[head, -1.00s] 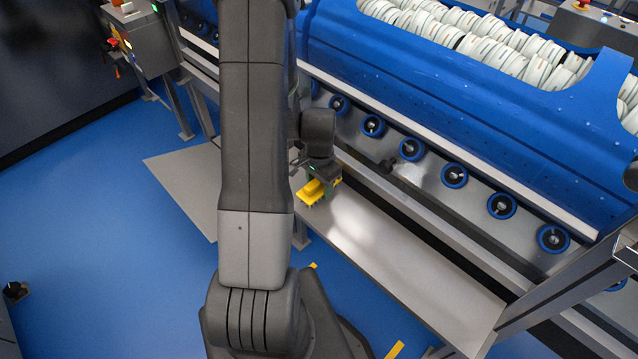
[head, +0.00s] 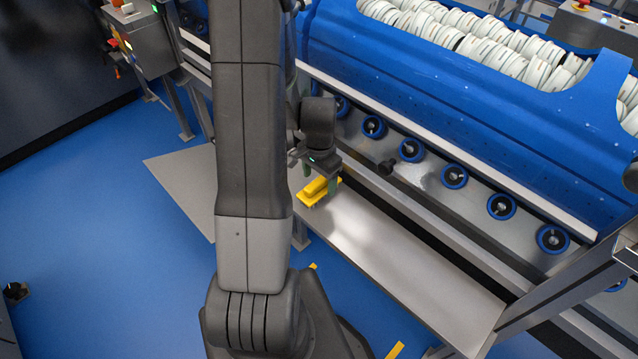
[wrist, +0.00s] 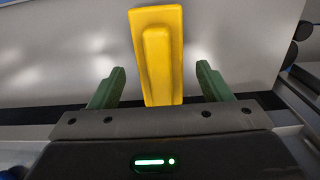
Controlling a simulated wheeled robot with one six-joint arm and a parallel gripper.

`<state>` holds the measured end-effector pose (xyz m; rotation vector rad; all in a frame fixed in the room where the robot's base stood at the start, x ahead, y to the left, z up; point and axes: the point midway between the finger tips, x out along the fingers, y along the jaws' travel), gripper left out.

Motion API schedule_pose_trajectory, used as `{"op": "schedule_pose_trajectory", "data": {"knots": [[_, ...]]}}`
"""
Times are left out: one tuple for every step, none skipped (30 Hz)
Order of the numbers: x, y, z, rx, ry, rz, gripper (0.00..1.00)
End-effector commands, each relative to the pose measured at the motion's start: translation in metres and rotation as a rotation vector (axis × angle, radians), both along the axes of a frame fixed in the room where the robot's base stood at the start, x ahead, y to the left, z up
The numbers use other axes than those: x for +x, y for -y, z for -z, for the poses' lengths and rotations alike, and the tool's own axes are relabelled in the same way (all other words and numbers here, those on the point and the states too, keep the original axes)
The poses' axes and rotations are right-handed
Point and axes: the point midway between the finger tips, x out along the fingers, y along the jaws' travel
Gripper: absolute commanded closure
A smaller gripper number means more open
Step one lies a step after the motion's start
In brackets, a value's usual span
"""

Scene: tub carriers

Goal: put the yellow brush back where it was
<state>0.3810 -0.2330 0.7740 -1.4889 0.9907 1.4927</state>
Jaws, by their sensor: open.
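The yellow brush (head: 318,191) lies on the grey metal shelf (head: 400,250) below the blue machine, near the shelf's left part in the head view. In the wrist view the brush (wrist: 158,52) lies lengthwise, its raised handle facing the camera. My gripper (wrist: 160,82) is open, with one green finger on each side of the brush's near end and a gap on both sides. In the head view my gripper (head: 320,188) is just above the brush. My arm hides part of the shelf.
The blue machine (head: 440,100) holds many white tubs (head: 500,45) and has several blue rollers (head: 454,176) along its lower side. The shelf right of the brush is bare.

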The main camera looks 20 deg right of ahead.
Motion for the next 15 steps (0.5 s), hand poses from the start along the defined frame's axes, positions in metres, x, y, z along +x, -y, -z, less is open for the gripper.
{"op": "schedule_pose_trajectory", "data": {"knots": [[0.001,0.001,-0.012,-0.002,0.005,0.000,0.28],[0.001,0.001,-0.018,-0.003,0.006,0.000,0.28],[0.001,0.001,-0.026,-0.003,0.006,0.000,0.28],[0.001,0.001,-0.031,-0.003,0.006,0.000,0.28],[0.001,0.001,-0.037,-0.003,0.006,0.000,0.28],[0.001,0.001,-0.044,-0.002,0.005,0.000,0.28],[0.001,0.001,-0.050,-0.003,0.004,0.000,0.28],[0.001,0.001,-0.055,-0.003,0.004,0.000,0.28],[0.000,0.001,-0.061,-0.002,0.003,0.000,0.28],[0.001,0.001,-0.065,-0.003,0.004,0.000,0.28],[0.000,0.001,-0.069,-0.001,0.003,0.000,0.28],[0.001,0.001,-0.074,-0.002,0.003,0.000,0.28],[0.001,0.001,-0.078,-0.002,0.003,0.000,0.28],[0.000,0.001,-0.080,-0.001,0.002,0.000,0.28],[0.000,0.001,-0.083,-0.001,0.002,0.000,0.28]]}}
